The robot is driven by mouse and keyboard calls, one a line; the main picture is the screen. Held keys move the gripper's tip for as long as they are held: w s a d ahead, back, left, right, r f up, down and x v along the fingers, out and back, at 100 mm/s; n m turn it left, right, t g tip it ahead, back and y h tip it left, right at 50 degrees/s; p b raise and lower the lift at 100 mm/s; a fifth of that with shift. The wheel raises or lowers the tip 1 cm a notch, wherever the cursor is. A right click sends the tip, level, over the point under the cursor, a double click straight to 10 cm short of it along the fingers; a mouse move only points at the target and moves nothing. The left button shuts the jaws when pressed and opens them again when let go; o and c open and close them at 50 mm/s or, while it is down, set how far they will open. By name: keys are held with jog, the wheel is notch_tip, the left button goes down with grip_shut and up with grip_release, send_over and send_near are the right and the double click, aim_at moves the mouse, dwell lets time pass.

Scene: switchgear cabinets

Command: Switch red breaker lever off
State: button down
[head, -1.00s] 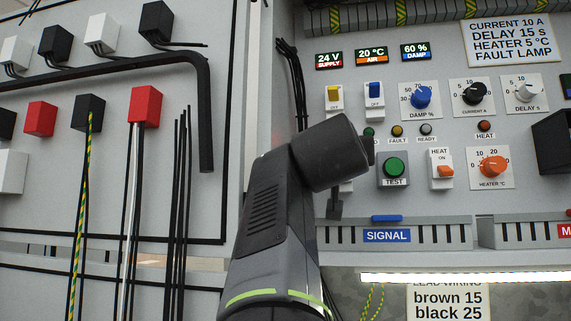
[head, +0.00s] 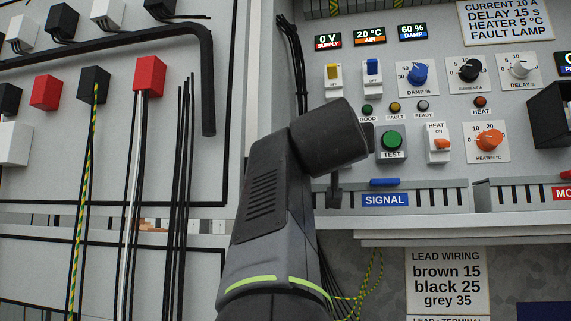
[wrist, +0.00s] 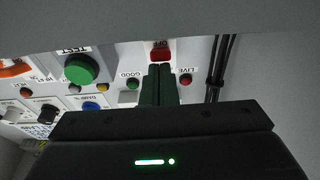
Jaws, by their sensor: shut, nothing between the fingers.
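The red breaker lever (wrist: 160,55) shows in the wrist view, just beyond my fingertips, with the word OFF beside it. My gripper (wrist: 159,72) is shut and empty, its two dark fingers together. The fingertips are close to the lever; I cannot tell whether they touch it. In the head view my arm covers the lever. The supply display (head: 328,40) reads 0 V.
In the wrist view the LIVE lamp (wrist: 186,80) and black cables (wrist: 218,70) lie right of the fingers. The green TEST button (head: 391,141), orange HEAT switch (head: 441,144) and SIGNAL trunking (head: 386,200) are near my arm in the head view.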

jog(key=shift+w+f+b, duration=0.2)
jog(key=shift+f+b, duration=0.05)
jog(key=shift+f, duration=0.35)
jog(key=shift+w+f+b, duration=0.15)
jog(key=shift+f+b, duration=0.1)
jog(key=shift+f, duration=0.3)
notch_tip(320, 180, up, 5)
jog(key=s+p, duration=0.2)
jog(key=p, duration=0.2)
jog(key=s+f+b, duration=0.1)
jog(key=f+b, duration=0.2)
jog(key=s+a+f+b, duration=0.1)
jog(key=s+f+b, duration=0.1)
jog(key=f+b, duration=0.1)
jog(key=s+f+b, duration=0.1)
jog(key=f+b, duration=0.2)
jog(key=b, duration=0.1)
jog(key=shift+s+a, duration=0.35)
jog(key=shift+r, duration=0.15)
